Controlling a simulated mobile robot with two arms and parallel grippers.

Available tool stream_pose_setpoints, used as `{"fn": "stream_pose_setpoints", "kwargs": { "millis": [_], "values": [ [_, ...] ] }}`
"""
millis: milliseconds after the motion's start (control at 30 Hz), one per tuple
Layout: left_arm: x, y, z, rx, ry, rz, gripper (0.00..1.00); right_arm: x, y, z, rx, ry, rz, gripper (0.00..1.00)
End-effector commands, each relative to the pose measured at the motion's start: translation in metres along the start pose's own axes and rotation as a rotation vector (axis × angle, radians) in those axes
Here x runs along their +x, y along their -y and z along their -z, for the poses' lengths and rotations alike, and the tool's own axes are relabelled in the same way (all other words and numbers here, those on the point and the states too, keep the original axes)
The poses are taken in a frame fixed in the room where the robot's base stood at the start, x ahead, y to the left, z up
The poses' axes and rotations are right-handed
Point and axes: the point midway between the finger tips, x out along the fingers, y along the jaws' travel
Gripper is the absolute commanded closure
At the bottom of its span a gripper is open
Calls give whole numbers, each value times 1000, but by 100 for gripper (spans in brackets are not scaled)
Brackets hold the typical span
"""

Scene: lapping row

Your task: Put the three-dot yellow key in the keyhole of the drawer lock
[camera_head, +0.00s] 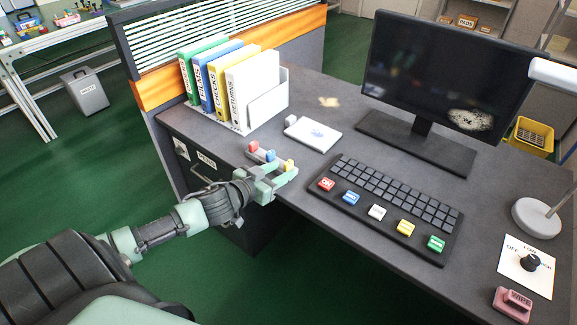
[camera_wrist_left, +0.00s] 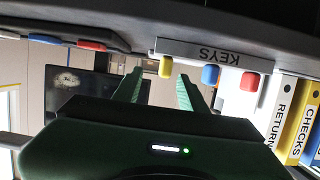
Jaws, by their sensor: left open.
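The yellow key (camera_head: 289,164) stands in a small rack labelled KEYS (camera_wrist_left: 205,50) at the desk's front edge, beside a blue key (camera_head: 270,156) and a red key (camera_head: 253,146). My left gripper (camera_head: 287,178) is open and empty, close to the yellow key. In the left wrist view, the yellow key (camera_wrist_left: 165,67) shows just beyond the gap between the fingertips (camera_wrist_left: 160,76). Dots on the key are too small to tell. The drawer lock (camera_head: 182,149) seems to be the dark plate on the desk's front at left; its keyhole is not clear. My right gripper is not in view.
A row of binders (camera_head: 235,85) stands behind the keys. A white pad (camera_head: 312,133) and a keyboard (camera_head: 388,205) with coloured keys lie to the right. A monitor (camera_head: 445,80) stands at the back. The drawer front below the desktop is partly behind my left arm.

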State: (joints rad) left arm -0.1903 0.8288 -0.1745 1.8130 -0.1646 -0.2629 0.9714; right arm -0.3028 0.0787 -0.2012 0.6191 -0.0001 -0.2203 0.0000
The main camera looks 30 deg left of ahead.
Motion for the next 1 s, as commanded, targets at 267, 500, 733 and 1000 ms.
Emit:
{"fn": "stream_pose_setpoints", "kwargs": {
  "millis": [267, 500, 733, 1000],
  "values": [
    [26, 7, 4, 2, -2, 3, 58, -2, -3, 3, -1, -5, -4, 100],
    [51, 8, 4, 1, 0, 2, 58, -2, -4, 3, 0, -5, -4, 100],
    [54, 8, 2, 0, 2, 1, 58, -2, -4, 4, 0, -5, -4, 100],
    [54, 8, 3, 0, 2, 1, 100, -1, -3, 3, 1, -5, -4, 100]
  ]
}}
